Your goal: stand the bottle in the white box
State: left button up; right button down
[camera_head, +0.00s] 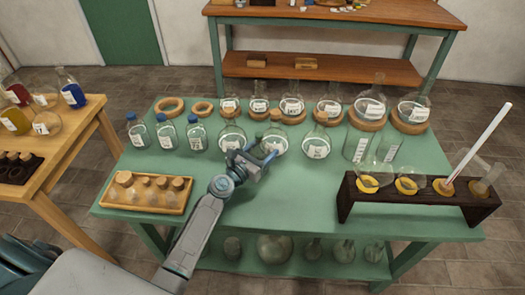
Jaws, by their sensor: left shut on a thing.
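My left gripper (264,157) reaches in over the green table from the lower left. Its jaws are shut on a round clear glass bottle (280,146) with a white label and a cork stopper, in the middle of the table. The gripper hides the bottle's lower left side, and I cannot tell whether its base touches the table. Similar corked round flasks stand close on its left (232,137) and right (317,144). No white box shows in this view. My right gripper is not in view.
Three blue-capped bottles (166,133) stand at the left of the green table. A wooden tray (120,200) holds several corked vials at the front left. A dark rack (418,203) stands at the right. Flasks on cork rings line the back. The front middle is clear.

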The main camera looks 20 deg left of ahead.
pick_arm(q)
jog(key=shift+f, duration=0.15)
jog(key=o, duration=1.2)
jog(key=shift+o, duration=0.2)
